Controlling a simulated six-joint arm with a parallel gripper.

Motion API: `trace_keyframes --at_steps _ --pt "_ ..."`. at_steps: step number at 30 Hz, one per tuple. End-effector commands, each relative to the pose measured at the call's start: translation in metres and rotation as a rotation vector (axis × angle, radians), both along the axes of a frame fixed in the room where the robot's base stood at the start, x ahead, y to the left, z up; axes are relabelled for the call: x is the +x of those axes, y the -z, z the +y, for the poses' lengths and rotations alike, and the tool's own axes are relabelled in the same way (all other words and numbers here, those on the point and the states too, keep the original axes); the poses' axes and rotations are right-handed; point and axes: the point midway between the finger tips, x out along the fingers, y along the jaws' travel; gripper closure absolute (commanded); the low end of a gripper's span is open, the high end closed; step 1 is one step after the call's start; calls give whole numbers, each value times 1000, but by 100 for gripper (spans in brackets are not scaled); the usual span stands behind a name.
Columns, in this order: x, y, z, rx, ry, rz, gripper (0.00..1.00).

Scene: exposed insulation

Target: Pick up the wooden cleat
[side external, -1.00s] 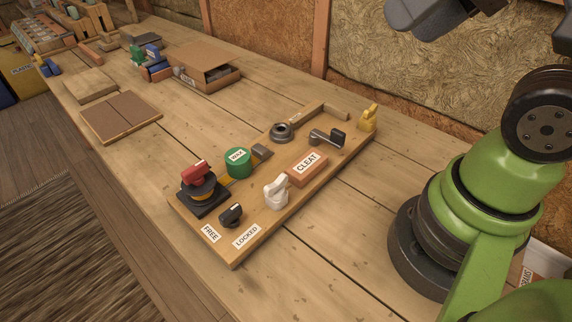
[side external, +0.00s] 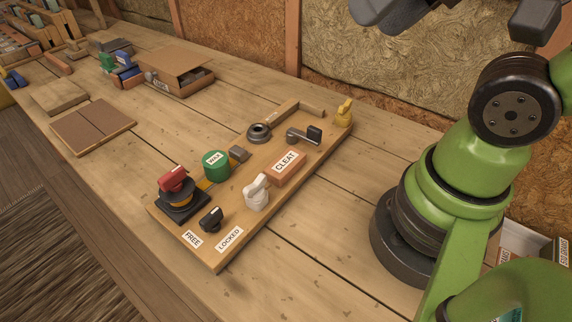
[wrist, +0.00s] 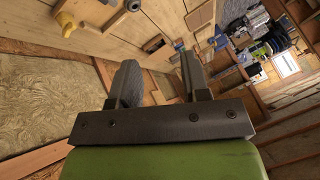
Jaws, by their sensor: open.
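The wooden cleat, a reddish-brown block with a white CLEAT label (side external: 287,167), lies on the wooden board (side external: 218,258) on the bench in the side external view. It sits between a white knob-like piece (side external: 257,192) and a metal lever with a dark end (side external: 304,135). My gripper shows in the wrist view (wrist: 158,68) with its two dark fingers spread and nothing between them. It is well away from the cleat. In the side external view only dark parts of my arm's end show at the top edge, cut off. I cannot make out the cleat in the wrist view.
The board also carries a green WAX tin (side external: 216,165), a red-topped switch (side external: 173,182), a black knob (side external: 211,219), a metal ring (side external: 259,133) and a yellow piece (side external: 343,113). Bench space in front of my base is clear.

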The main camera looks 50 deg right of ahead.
Motion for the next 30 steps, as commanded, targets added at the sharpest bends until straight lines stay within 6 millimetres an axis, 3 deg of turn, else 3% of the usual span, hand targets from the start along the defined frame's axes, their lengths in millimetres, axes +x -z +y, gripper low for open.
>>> trace_keyframes --at_steps 2,9,16,20,26,30 --pt "0 0 0 0 0 0 53" --pt "0 0 0 0 0 0 0" --pt "1 0 0 -1 -1 4 0" --pt "12 6 -1 -23 -16 51 0" --pt "53 35 -3 -105 -84 215 0" --pt "82 70 -3 -169 -151 335 0"
